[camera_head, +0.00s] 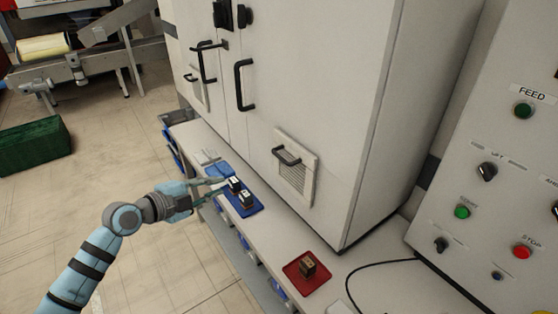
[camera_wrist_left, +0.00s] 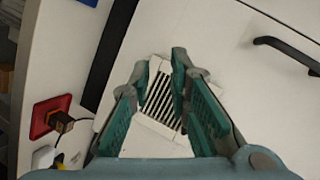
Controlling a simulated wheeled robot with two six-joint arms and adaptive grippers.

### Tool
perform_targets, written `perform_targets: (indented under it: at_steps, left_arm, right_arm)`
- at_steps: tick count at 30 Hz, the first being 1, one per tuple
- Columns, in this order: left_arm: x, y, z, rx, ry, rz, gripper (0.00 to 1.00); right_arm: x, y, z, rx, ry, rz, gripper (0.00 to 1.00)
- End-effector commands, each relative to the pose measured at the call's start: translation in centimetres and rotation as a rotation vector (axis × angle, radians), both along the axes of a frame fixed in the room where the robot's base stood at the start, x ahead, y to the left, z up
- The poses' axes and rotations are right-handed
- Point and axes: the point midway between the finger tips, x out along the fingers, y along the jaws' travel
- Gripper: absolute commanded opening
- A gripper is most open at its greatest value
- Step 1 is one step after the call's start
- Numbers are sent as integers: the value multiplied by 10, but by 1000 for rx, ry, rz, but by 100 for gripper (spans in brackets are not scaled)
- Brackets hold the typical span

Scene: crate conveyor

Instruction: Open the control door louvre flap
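A white louvre flap (camera_head: 294,175) with a black bar handle (camera_head: 285,156) sits low on the right cabinet door (camera_head: 305,90). It appears closed, flat against the door. In the left wrist view the slatted flap (camera_wrist_left: 158,98) shows between my fingers; its handle cannot be made out there. My left gripper (camera_head: 222,187) is over the front of the bench, left of the flap and apart from it. In the left wrist view the fingers (camera_wrist_left: 160,80) are spread, with nothing held. My right gripper is not in view.
A blue mat (camera_head: 253,211) with dark parts lies beside my left gripper on the narrow bench. A red mat (camera_head: 296,280) with a brown block (camera_head: 307,265) lies farther right. Another flap (camera_head: 197,93) and door handles are at left. A control panel (camera_head: 490,130) stands at right.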

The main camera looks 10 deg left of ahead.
Motion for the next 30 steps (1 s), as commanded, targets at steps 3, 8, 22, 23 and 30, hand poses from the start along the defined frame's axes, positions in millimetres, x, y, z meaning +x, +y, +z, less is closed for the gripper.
perform_targets:
  at_steps: [3, 8, 22, 23, 30]
  left_arm:
    - [-20, -47, 78, 173, -207, -255, 17]
    - [-29, -71, 103, 241, -294, -357, 17]
    - [58, -143, 77, 236, -287, -354, 17]
    - [62, -145, 76, 237, -288, -353, 17]
    - [75, -156, 71, 240, -287, -352, 17]
  right_arm:
    - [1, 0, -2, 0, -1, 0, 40]
    - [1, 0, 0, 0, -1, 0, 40]
    - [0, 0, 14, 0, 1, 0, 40]
    - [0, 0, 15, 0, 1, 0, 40]
    - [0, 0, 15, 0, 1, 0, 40]
